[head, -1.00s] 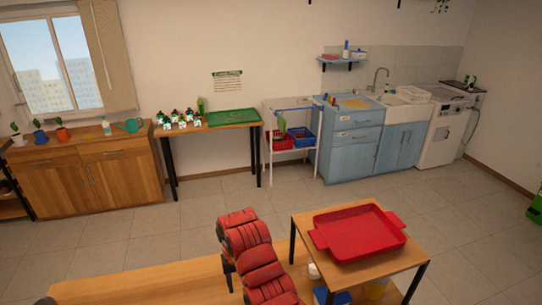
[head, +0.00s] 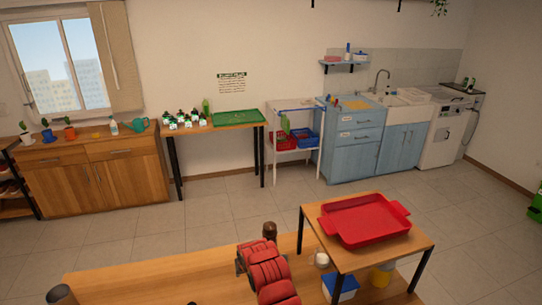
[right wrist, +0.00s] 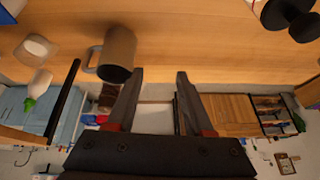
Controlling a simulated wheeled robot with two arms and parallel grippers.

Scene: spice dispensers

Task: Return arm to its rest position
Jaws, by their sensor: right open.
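My right gripper (right wrist: 160,72) is open and empty in the right wrist view. Its two dark fingers stand apart, with nothing between them. My red right arm rises at the bottom middle of the head view, over the near wooden table (head: 150,275), and hides most of its own gripper there. In the right wrist view a grey-brown mug (right wrist: 119,55) is on the wooden surface beside one finger, apart from it as far as I can tell. My left gripper is not in view.
A small raised table (head: 410,245) bearing a red tray (head: 365,222) stands right of my arm. A white cup (head: 321,259) and a blue container (head: 345,287) are beneath it. A dark brown upright object (head: 270,231) stands behind my arm. The table's left part is mostly clear.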

